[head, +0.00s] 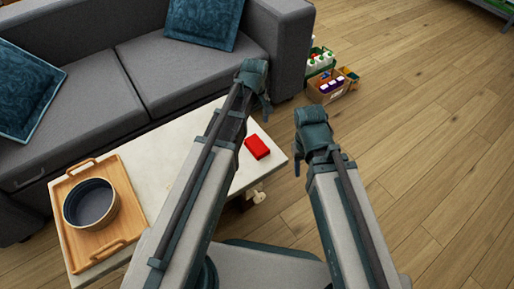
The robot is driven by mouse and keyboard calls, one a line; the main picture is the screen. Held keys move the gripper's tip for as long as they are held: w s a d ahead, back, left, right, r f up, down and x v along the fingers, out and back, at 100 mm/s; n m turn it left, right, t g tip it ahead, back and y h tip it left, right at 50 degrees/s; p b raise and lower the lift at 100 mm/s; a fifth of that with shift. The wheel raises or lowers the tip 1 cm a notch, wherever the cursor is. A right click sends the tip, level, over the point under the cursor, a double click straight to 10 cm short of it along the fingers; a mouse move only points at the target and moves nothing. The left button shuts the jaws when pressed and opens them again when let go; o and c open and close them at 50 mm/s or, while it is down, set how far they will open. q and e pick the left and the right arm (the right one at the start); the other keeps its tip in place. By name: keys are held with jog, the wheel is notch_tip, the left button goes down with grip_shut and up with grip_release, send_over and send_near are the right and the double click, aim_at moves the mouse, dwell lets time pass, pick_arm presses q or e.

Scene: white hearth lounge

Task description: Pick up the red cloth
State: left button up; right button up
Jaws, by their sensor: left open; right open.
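The red cloth (257,147) is a small folded block. It lies flat near the right end of the white table (178,140), between my two arms. My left gripper (262,103) is beyond the cloth in the picture, near the sofa's right end, with its arm crossing over the table. My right gripper (298,165) is to the right of the cloth, past the table's edge and over the floor side. Both grippers are apart from the cloth. Their fingers are small and partly hidden by the wrists, and nothing shows in them.
A wooden tray (137,208) with a dark round bowl (90,204) stands at the table's left end. A grey sofa (165,75) runs behind the table. A cardboard box (328,90) and a green crate of bottles (318,62) stand on the floor. The right floor is clear.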

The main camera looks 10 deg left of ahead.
pick_arm(q)
jog(key=b, duration=0.6)
send_over(257, 144)
jog(key=f, duration=0.7)
jog(key=shift+w+a, duration=0.15)
jog(key=shift+a, duration=0.25)
jog(key=f+b, duration=0.5)
jog(key=shift+s+d+f, duration=0.1)
jog(key=shift+s+d, duration=0.15)
jog(key=shift+d, duration=0.15)
